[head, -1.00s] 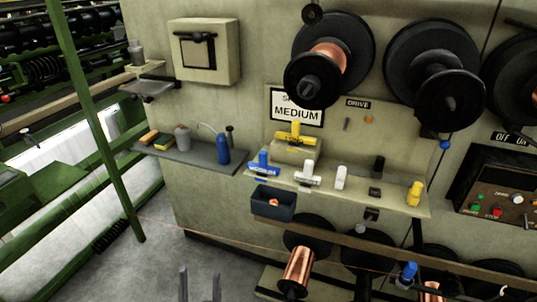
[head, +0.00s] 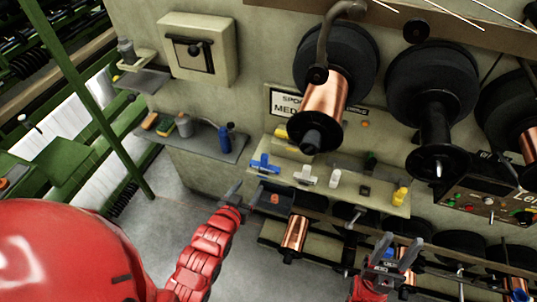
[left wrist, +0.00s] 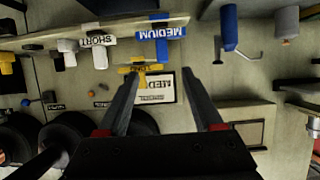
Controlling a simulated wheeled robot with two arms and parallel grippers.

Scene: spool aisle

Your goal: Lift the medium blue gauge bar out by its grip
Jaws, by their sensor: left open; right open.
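The medium blue gauge bar (head: 264,164) sits at the left end of the pale shelf, its blue grip standing up. In the left wrist view the bar (left wrist: 160,32) shows its MEDIUM label, upside down. A white bar labelled SHORT (left wrist: 98,41) and a yellow bar labelled LONG (left wrist: 138,67) are beside it; the white one also shows in the head view (head: 305,177). My left gripper (head: 243,190) is open and empty, below and left of the blue bar, apart from it. My right gripper (head: 396,247) is open and empty, lower right of the shelf.
A dark bin (head: 270,199) hangs just below the blue bar. A sign reading MEDIUM (head: 283,103) is on the wall, partly hidden by a copper spool (head: 327,95). A grey side shelf (head: 205,145) holds a blue bottle. A copper spool (head: 294,236) is below.

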